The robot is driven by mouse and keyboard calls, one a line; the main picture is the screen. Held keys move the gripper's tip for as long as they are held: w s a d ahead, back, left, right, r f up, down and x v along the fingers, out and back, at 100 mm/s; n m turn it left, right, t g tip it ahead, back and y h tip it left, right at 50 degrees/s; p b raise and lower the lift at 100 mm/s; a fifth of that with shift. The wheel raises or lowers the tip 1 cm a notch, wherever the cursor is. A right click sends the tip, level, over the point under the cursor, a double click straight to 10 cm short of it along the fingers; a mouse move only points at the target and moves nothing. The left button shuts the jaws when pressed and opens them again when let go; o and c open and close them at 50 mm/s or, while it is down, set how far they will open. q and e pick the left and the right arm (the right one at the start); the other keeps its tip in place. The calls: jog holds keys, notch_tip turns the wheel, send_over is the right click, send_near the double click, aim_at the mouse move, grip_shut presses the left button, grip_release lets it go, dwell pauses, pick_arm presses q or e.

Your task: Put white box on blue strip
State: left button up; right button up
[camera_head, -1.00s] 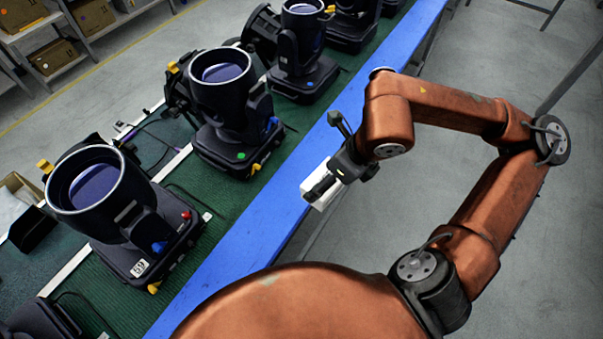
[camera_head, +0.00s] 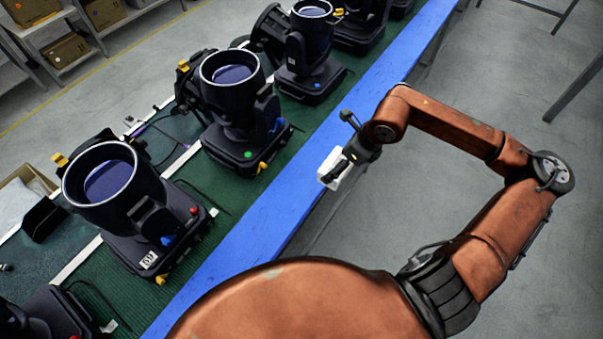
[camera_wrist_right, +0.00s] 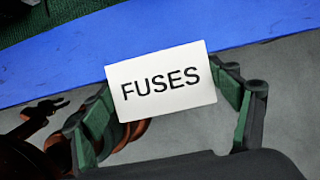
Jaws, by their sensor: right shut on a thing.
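The white box (camera_head: 333,170) is held in my right gripper (camera_head: 345,162), close to the right edge of the blue strip (camera_head: 265,222) in the head view. In the right wrist view the white box (camera_wrist_right: 161,82) carries the word FUSES and sits between the two green-padded fingers of my right gripper (camera_wrist_right: 165,105). The blue strip (camera_wrist_right: 60,62) runs behind the box there, and the box's top overlaps it in the picture. I cannot tell the height of the box over the strip. My left gripper is not in view.
Several black stage lights, one of them (camera_head: 130,200) near, stand on the green bench surface (camera_head: 215,270) left of the strip. Grey floor (camera_head: 440,210) lies right of it. Shelves with cardboard boxes (camera_head: 65,50) stand at the back left. The near stretch of strip is bare.

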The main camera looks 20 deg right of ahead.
jog(key=w+a+f+p, duration=0.1)
jog(key=w+a+f, duration=0.4)
jog(key=w+a+f+p, duration=0.1)
jog(key=w+a+f, duration=0.1)
jog(key=w+f, duration=0.1)
jog(key=shift+w+a+f+p, duration=0.15)
jog(key=shift+w+f+p, duration=0.1)
jog(key=shift+p, duration=0.1)
notch_tip(320, 180, down, 3)
jog(key=shift+w+a+f+p, duration=0.1)
jog(key=shift+w+f+p, duration=0.1)
jog(key=shift+p, duration=0.45)
jog(key=shift+f, duration=0.15)
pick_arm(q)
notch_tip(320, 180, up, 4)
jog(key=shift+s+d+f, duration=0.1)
pick_arm(e)
jog(key=o, duration=1.3)
jog(key=shift+s, duration=0.1)
